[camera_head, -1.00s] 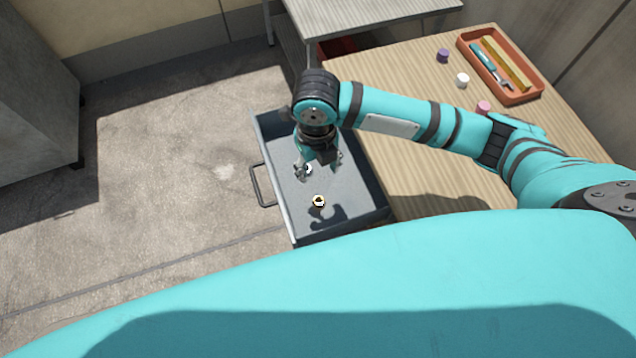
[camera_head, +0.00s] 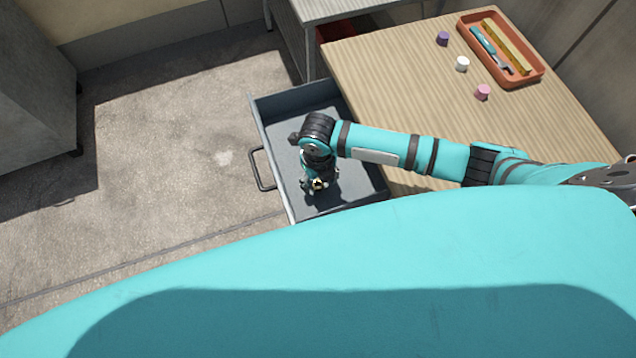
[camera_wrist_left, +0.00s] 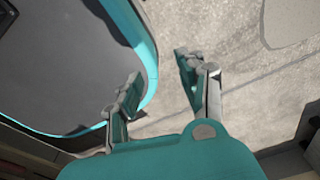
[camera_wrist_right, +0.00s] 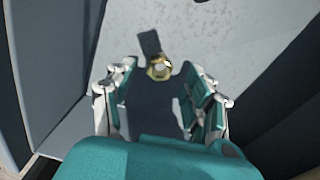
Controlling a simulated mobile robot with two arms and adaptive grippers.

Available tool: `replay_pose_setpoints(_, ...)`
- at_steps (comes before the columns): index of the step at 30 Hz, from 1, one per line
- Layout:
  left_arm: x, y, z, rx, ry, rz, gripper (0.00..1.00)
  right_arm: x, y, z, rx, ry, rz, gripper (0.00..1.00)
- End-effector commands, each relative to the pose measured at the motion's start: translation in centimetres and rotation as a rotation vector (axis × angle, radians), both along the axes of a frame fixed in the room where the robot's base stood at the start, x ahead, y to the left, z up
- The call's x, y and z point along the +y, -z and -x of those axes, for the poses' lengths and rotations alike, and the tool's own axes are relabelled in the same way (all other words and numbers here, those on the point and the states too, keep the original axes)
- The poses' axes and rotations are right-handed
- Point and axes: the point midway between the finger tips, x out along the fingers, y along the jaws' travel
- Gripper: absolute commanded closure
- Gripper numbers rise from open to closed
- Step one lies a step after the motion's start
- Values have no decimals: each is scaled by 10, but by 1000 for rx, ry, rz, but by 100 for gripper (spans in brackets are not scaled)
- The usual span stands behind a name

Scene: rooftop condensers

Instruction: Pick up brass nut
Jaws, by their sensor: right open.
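The brass nut (camera_head: 319,184) is a small gold ring in the open grey drawer (camera_head: 285,103). In the right wrist view the nut (camera_wrist_right: 159,67) lies on the drawer floor, just past the gap between my right fingertips. My right gripper (camera_wrist_right: 154,80) is open with nothing between its fingers; in the head view it (camera_head: 318,183) reaches down into the drawer, close to the nut and partly covering it. My left gripper (camera_wrist_left: 160,75) shows in the left wrist view, open and empty, above the concrete floor. It is not in the head view.
The drawer's walls stand close around my right gripper. The wooden tabletop (camera_head: 400,90) to its right holds an orange tray (camera_head: 541,78) with tools, and purple (camera_head: 442,39), white (camera_head: 462,64) and pink (camera_head: 482,92) pieces. The concrete floor (camera_head: 180,150) on the left is clear.

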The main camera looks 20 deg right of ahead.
Motion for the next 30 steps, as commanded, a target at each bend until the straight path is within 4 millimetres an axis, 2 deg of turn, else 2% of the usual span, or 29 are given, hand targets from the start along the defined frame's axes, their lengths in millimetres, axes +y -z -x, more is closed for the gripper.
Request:
replay_pose_setpoints(4, 1, 1, 8, 12, 0, -2, 60, 1, 17, 0, 0, 0, -1, 46)
replay_pose_setpoints(12, 1, 2, 15, 23, -1, -3, 60, 0, 20, 0, -2, -1, 0, 46)
replay_pose_setpoints(24, 1, 2, 14, 22, -2, -3, 60, 0, 20, 0, -2, -1, 0, 97)
replay_pose_setpoints(25, 1, 2, 14, 22, -2, -3, 60, 0, 20, 0, -2, -1, 0, 100)
replay_pose_setpoints(30, 1, 2, 13, 20, -2, -2, 60, 0, 20, 0, -2, -1, 0, 100)
